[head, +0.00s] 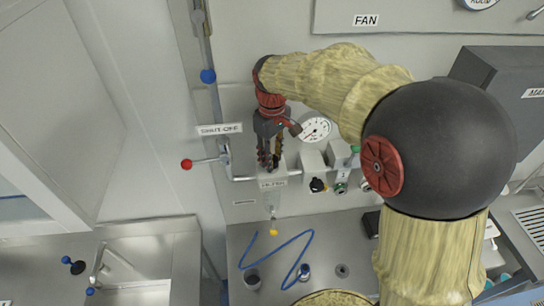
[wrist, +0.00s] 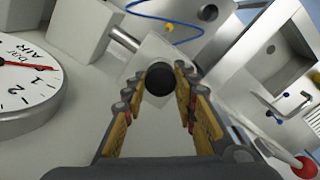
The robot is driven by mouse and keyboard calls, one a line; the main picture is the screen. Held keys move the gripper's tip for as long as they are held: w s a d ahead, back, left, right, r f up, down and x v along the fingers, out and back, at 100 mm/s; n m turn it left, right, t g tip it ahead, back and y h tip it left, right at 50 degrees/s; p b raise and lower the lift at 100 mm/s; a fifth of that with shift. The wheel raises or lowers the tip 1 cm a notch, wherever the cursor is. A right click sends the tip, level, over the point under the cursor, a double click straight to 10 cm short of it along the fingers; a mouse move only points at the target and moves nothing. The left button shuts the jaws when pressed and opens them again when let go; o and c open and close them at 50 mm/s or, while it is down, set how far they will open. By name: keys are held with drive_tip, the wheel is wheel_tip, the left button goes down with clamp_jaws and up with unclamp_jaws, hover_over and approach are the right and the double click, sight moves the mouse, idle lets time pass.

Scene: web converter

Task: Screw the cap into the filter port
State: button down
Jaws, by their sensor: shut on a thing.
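My gripper (head: 270,155) points down over the filter unit's pale body (head: 273,182) on the wall in the head view. In the wrist view my gripper (wrist: 163,90) has its two yellow-padded fingers on either side of a black round cap (wrist: 162,78), and it is shut on the cap. The cap is over the pale top of the filter body (wrist: 150,53). The filter port is hidden under the cap. I cannot tell whether the cap touches the port or how deep it is in.
A pressure gauge (head: 315,129) is close right of my gripper. A shut-off lever with a red knob (head: 187,164) is to the left. Pale valve blocks (head: 313,163) stand right of the filter. Below, a steel counter (head: 240,237) holds a blue hose (head: 290,243).

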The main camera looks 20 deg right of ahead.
drive_tip(key=m, duration=0.3)
drive_tip(key=shift+m, duration=0.4)
drive_tip(key=m, duration=0.4)
drive_tip(key=c, duration=1.5)
unclamp_jaws()
drive_tip(key=n, duration=0.4)
